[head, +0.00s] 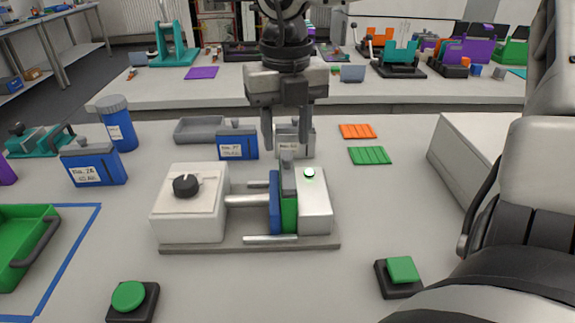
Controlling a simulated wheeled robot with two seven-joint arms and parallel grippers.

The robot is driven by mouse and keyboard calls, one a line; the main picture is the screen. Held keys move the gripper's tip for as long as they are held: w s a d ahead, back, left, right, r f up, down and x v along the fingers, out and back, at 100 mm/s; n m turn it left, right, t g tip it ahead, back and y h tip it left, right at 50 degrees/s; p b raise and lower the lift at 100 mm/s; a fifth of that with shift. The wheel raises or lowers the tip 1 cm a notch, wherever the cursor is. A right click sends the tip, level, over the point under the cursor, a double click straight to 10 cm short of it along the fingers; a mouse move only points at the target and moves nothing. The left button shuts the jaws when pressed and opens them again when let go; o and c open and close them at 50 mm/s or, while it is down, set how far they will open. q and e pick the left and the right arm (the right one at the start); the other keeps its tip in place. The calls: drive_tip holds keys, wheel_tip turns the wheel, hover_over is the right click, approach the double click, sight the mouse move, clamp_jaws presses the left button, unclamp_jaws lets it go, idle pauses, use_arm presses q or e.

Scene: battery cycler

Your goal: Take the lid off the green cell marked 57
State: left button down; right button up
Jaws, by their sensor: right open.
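A green cell (289,208) stands edge-on in the clamp fixture, between a blue plate (274,203) and a pale block (314,202). A grey piece (287,172), which looks like its lid, sits on top. No number can be read on the green cell from here. My right gripper (287,147) points down with its fingers open, just above or behind the grey piece in the picture; I cannot tell the exact depth. Nothing shows held between its fingers. My left gripper is not in view.
Blue cells (238,146) (94,164) and a grey cell (293,140) stand around the fixture, with a blue jar (117,126) at left. The fixture carries a black knob (186,186). Green buttons (128,296) (402,270) are in front. A white box (470,150) stands at right.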

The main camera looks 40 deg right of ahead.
sight(288, 158)
drive_tip(key=f, duration=0.4)
drive_tip(key=shift+w+d+f+p, duration=0.1)
drive_tip(key=shift+d+f+p, duration=0.2)
drive_tip(key=shift+p, duration=0.1)
drive_tip(key=shift+c, duration=0.3)
clamp_jaws()
drive_tip(key=shift+r, duration=0.1)
